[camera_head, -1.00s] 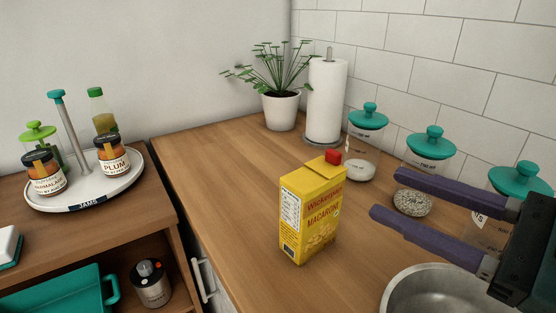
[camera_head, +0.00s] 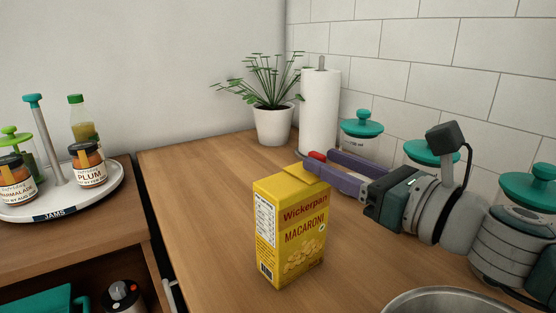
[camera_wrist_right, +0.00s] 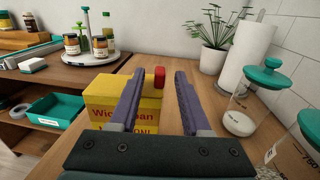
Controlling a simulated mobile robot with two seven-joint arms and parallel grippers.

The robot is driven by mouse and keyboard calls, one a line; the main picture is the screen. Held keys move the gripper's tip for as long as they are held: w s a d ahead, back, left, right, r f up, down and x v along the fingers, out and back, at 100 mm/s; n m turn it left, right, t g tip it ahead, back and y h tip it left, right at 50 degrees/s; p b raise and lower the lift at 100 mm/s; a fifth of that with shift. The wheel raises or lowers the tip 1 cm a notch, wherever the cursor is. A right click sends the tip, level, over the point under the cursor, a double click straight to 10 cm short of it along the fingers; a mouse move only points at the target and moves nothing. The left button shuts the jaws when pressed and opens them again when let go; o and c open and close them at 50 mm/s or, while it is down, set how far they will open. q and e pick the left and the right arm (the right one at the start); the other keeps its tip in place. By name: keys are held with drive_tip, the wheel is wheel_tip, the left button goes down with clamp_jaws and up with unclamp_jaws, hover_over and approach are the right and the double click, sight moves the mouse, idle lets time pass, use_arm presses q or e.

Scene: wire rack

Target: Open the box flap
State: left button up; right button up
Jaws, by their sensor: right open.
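A yellow macaroni box (camera_head: 290,238) stands upright on the wooden counter; its top shows in the right wrist view (camera_wrist_right: 105,90). The yellow flap (camera_head: 308,175) is at the box top, with a red tab (camera_head: 317,156) at its edge. How far the flap is raised is hard to tell. My right gripper (camera_head: 320,161) is open at the right of the box top. In the right wrist view the red tab (camera_wrist_right: 159,77) shows between the two purple fingers, with gaps on both sides. My left gripper is not in view.
Jars with teal lids (camera_head: 361,124) stand along the tiled wall, close to my right arm. A paper towel roll (camera_head: 320,110) and a potted plant (camera_head: 273,123) stand behind. A metal bowl (camera_head: 450,302) is at front right. The counter left of the box is clear.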

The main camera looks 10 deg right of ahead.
drive_tip(key=shift+w+a, duration=0.15)
drive_tip(key=shift+w, duration=0.2)
drive_tip(key=shift+c, duration=0.4)
clamp_jaws()
